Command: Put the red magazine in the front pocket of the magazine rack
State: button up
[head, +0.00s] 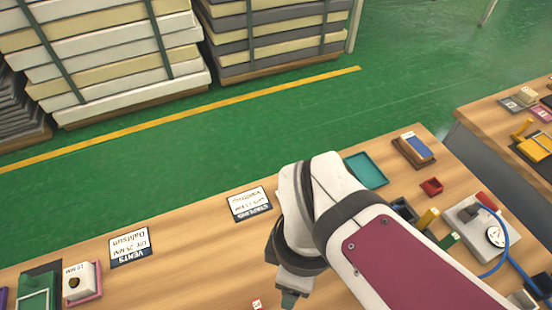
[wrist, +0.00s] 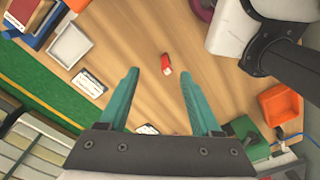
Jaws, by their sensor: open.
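In the head view my gripper (head: 288,300) is cut off at the bottom edge. I cannot make out the magazine rack for certain.
Two printed cards (head: 130,245) (head: 250,203) lie along the far table edge. Table around the red piece is clear.

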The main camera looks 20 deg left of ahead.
aim_at(257, 305)
jog(key=s+a+n, duration=0.2)
jog(key=a+n, duration=0.2)
jog(key=n, duration=0.4)
jog(key=f, duration=0.5)
jog(key=a+f, duration=0.1)
jog(key=f, duration=0.4)
jog(key=s+f, duration=0.1)
jog(key=f, duration=0.4)
jog(key=shift+a+f, duration=0.25)
jog(key=shift+f, duration=0.15)
grip_shut()
